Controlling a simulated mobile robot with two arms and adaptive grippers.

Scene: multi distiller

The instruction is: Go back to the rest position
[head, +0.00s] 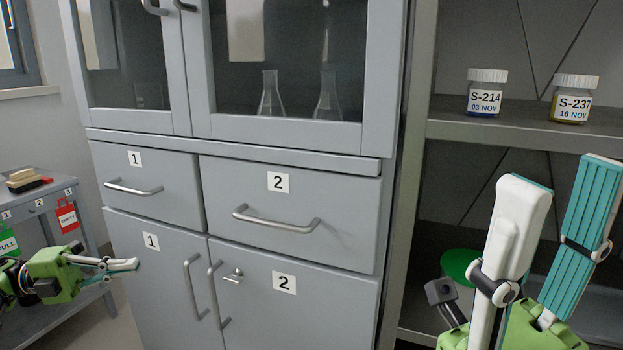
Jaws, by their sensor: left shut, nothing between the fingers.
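My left gripper (124,264) comes in from the left edge, in front of the cabinet's lower left part. Its fingers are together with nothing between them, pointing right. My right gripper (562,172) stands large and close at the lower right, fingers pointing up. Its white finger and its teal-padded finger are apart, with nothing held between them. It is in front of the open shelf unit.
A grey cabinet (150,190) with handled drawers and doors fills the middle; glass flasks (270,98) show behind its glass. Jars S-214 (485,95) and S-237 (572,98) stand on a shelf (450,126) at right. A side table (75,325) stands at left.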

